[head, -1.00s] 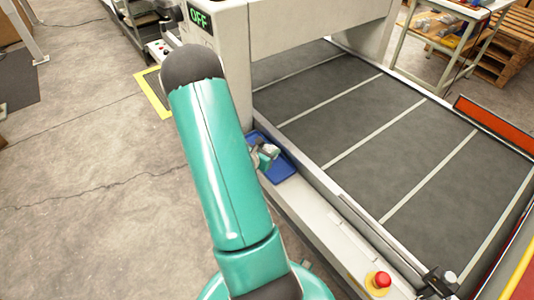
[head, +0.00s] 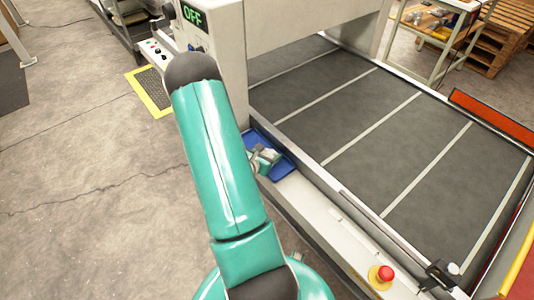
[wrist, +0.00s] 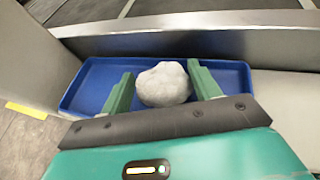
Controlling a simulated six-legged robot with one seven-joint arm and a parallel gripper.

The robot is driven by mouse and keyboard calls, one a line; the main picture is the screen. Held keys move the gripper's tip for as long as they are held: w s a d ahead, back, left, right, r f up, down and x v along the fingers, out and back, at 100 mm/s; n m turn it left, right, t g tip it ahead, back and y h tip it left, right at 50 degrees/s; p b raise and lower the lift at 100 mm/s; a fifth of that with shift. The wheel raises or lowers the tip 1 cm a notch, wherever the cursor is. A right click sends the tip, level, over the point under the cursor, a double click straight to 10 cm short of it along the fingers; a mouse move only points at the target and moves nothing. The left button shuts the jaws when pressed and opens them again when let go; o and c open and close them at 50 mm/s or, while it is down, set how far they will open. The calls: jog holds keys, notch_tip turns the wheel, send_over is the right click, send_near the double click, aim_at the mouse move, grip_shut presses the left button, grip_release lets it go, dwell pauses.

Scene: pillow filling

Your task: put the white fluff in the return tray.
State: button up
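The white fluff (wrist: 164,84) is a rounded, pale lump in the wrist view, over the floor of the blue return tray (wrist: 234,78). My gripper (wrist: 160,75) is over the tray with one green finger on each side of the fluff. The fingers stand wide apart, and a thin gap shows beside the fluff, clearest on the left. The fluff's underside is hidden, so its contact with the tray floor cannot be seen. In the head view my gripper (head: 266,158) is over the blue tray (head: 284,168), partly behind my teal arm.
The tray sits on a pale machine ledge beside the dark conveyor bed (head: 350,120). A red button (head: 386,272) is on the ledge at lower right. Open concrete floor lies to the left.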

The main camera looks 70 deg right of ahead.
jog(key=shift+r, duration=0.15)
jog(key=v, duration=1.2)
jog(key=w+a+r+m+g+y, duration=0.1)
jog(key=a+r+m, duration=0.4)
jog(key=r, duration=0.2)
jog(key=w+a+r+m+g+y, duration=0.1)
jog(key=w+a+r+m+y, duration=0.1)
jog(key=a+r+m, duration=0.45)
jog(key=a+r+m+t+y, duration=0.2)
jog(key=a+r+t+y, duration=0.2)
jog(key=a+r, duration=0.4)
jog(key=w+a+r+m+t+y, duration=0.1)
jog(key=a+r+t+y, duration=0.4)
jog(key=a, duration=1.2)
notch_tip(320, 180, up, 4)
jog(key=shift+w+a+r+m+t+y, duration=0.1)
jog(key=shift+w+a+m+t+y, duration=0.15)
jog(key=shift+m+y, duration=0.5)
